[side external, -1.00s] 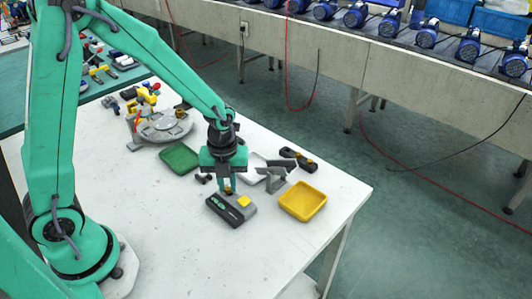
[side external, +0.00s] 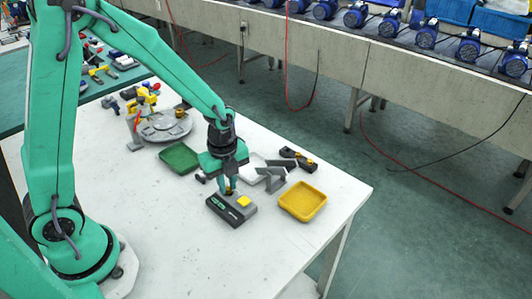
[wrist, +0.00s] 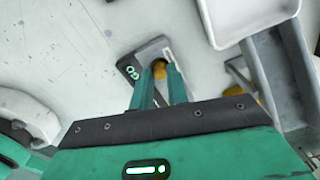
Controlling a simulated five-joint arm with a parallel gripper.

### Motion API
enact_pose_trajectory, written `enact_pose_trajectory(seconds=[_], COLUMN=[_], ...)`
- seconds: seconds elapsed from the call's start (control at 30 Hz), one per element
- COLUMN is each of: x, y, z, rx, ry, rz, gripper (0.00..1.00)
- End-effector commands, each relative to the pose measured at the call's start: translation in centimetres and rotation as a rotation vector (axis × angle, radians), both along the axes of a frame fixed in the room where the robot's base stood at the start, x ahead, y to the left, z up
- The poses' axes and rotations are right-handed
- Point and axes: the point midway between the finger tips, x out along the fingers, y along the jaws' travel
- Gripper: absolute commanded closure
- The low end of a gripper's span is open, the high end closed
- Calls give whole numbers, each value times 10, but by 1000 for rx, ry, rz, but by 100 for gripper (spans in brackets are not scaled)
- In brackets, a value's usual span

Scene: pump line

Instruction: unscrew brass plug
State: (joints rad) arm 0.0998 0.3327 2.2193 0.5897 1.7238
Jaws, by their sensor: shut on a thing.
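My gripper (side external: 229,188) points down over a grey and black block (side external: 217,210) on the white table. In the wrist view, the two green fingers (wrist: 160,85) are shut on the brass plug (wrist: 159,68). The plug sits at the block's end, and its top shows between the fingertips. The block also shows in the wrist view (wrist: 150,51), with green marks on its dark face. The plug's thread is hidden.
A yellow tray (side external: 303,201) is at the right, a green tray (side external: 180,158) at the left. A white tray (side external: 254,174) and a grey bracket (side external: 277,178) stand close behind my gripper. A round grey fixture (side external: 162,127) is farther back. The front table is clear.

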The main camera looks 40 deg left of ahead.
Motion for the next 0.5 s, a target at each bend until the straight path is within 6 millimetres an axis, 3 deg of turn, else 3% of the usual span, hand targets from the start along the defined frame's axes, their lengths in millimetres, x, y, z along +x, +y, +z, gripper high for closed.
enact_pose_trajectory(seconds=[0.03, 0.1, 0.5], x=[0, 0, 0], y=[0, 0, 0], z=[0, 0, 3], rx=[0, 0, 0], ry=[-1, -1, -1], rz=[0, -1, -2], gripper=[82, 71, 71])
